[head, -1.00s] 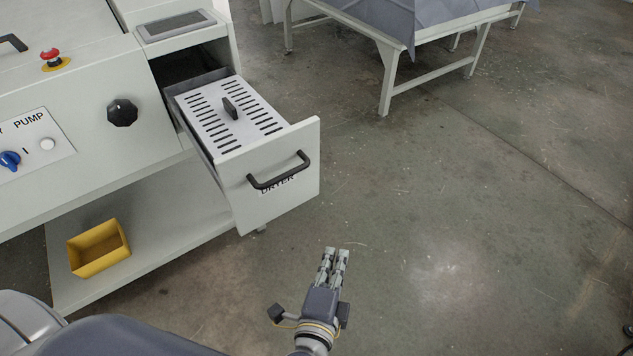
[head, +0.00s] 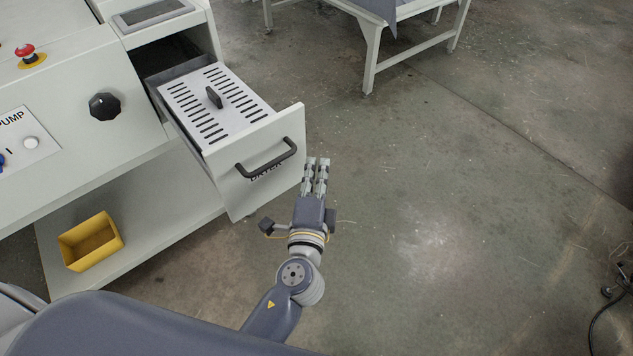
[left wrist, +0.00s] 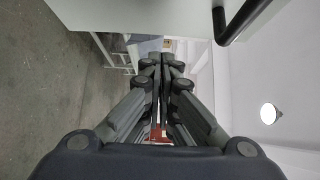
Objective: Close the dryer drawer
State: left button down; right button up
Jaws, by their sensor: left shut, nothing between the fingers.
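The dryer drawer (head: 236,159) stands pulled out of the machine on the left in the head view. Its front panel has a black bar handle (head: 266,162), and a slotted cover (head: 212,104) with a black knob lies in it. My left gripper (head: 316,162) is shut and empty, close to the right edge of the drawer front. I cannot tell whether it touches. In the left wrist view the handle (left wrist: 236,20) and part of a pale panel show at the top, beside the closed fingers (left wrist: 162,60). My right gripper is not in view.
The machine (head: 70,80) carries a red emergency button (head: 25,50) and a black knob (head: 104,106). A yellow bin (head: 91,241) sits on the lower shelf (head: 150,225). A table (head: 372,55) stands at the back. The floor to the right is clear except for a cable (head: 595,315) at the edge.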

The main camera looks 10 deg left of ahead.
pick_arm(q)
jog(key=shift+w+a+p, duration=0.2)
jog(key=shift+w+a, duration=0.25)
jog(key=shift+a, duration=0.2)
jog(key=shift+w+a+p, duration=0.15)
jog(key=shift+w+a, duration=0.3)
jog(key=shift+a, duration=0.2)
